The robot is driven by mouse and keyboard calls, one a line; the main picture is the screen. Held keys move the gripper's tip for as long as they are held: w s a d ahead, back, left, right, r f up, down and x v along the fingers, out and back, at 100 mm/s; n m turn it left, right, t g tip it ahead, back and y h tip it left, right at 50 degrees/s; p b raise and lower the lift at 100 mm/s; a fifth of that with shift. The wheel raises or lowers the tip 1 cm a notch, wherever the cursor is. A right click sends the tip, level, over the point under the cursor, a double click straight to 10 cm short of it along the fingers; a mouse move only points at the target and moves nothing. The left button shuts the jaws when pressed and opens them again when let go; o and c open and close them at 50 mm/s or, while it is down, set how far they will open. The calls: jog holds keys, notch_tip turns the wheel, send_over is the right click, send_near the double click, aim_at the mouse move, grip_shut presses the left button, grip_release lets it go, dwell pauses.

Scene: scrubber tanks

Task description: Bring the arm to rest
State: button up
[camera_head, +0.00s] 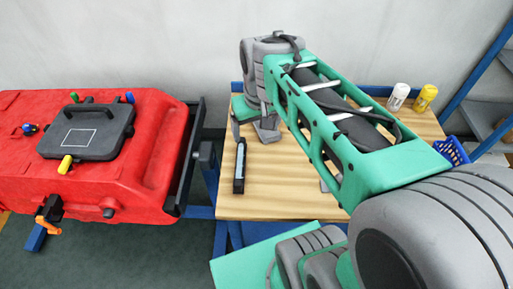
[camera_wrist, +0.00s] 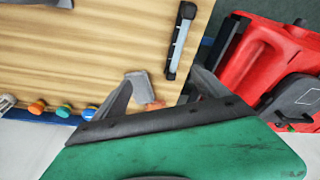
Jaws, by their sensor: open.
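My arm reaches from the lower right of the head view, up and over a wooden table (camera_head: 290,200). My gripper (camera_head: 252,128) is at its far end, above the table's left part. In the wrist view my gripper (camera_wrist: 167,76) has its two grey fingers spread apart, with nothing held between them. The tabletop (camera_wrist: 100,50) shows beyond the fingers. My arm hides much of the table's middle and right.
A black and grey bar-shaped tool (camera_head: 239,166) lies near the table's left edge. A red tank (camera_head: 150,170) with a dark lid (camera_head: 88,130) stands left. A white bottle (camera_head: 398,97), a yellow bottle (camera_head: 424,98) and a blue basket (camera_head: 452,150) are at the right.

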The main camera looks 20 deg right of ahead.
jog(key=s+a+f+t, duration=0.1)
jog(key=s+a+f, duration=0.1)
jog(key=s, duration=0.4)
jog(key=shift+a+f, duration=0.25)
jog(key=shift+f, duration=0.1)
dwell(0.5)
